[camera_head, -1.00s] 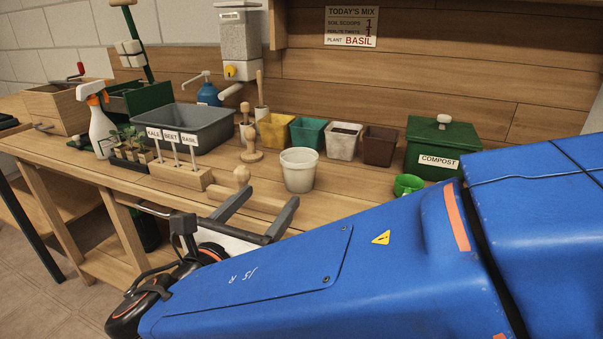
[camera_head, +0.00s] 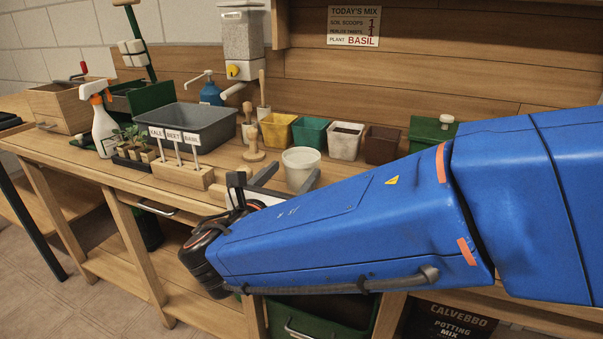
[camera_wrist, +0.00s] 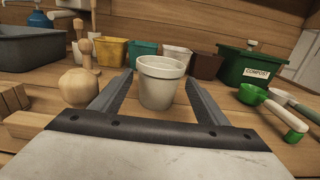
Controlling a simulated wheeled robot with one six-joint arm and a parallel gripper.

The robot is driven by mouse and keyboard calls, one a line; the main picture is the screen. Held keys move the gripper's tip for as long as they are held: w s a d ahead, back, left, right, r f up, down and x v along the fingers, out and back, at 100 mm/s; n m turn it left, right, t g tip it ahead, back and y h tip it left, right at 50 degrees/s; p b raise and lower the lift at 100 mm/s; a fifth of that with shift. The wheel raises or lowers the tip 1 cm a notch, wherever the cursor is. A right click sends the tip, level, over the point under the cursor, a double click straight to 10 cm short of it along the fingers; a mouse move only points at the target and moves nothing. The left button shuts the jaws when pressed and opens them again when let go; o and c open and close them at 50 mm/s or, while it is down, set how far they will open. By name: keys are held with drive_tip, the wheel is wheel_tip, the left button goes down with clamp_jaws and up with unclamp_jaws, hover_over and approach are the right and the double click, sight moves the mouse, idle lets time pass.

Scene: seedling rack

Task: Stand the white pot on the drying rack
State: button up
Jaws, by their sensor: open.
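A round whitish pot (camera_head: 300,168) stands upright and looks empty on the bench. In the wrist view the pot (camera_wrist: 160,84) is between the two fingertips of my gripper (camera_wrist: 160,78), with a gap to each finger. My gripper (camera_head: 290,176) is open and low over the bench; the arm hides part of it in the head view. A square white pot with dark soil (camera_head: 345,141) stands farther back in a row. I cannot make out a drying rack in either view.
Yellow (camera_head: 277,132), teal (camera_head: 309,133) and brown (camera_head: 381,145) pots stand behind. The label block (camera_head: 183,174) and grey tub (camera_head: 205,128) are to the left. A green scoop (camera_wrist: 252,94) and compost bin (camera_wrist: 248,67) are to the right. A wooden knob (camera_wrist: 78,87) sits close outside the left finger.

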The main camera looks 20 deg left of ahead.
sight(294, 170)
drive_tip(key=shift+w, duration=1.6)
drive_tip(key=c, duration=0.8)
drive_tip(key=shift+o, duration=0.2)
drive_tip(key=shift+d, duration=0.1)
drive_tip(key=shift+r, duration=0.15)
wheel_tip(294, 170, up, 10)
drive_tip(key=shift+f, duration=0.15)
drive_tip(key=shift+c, duration=0.2)
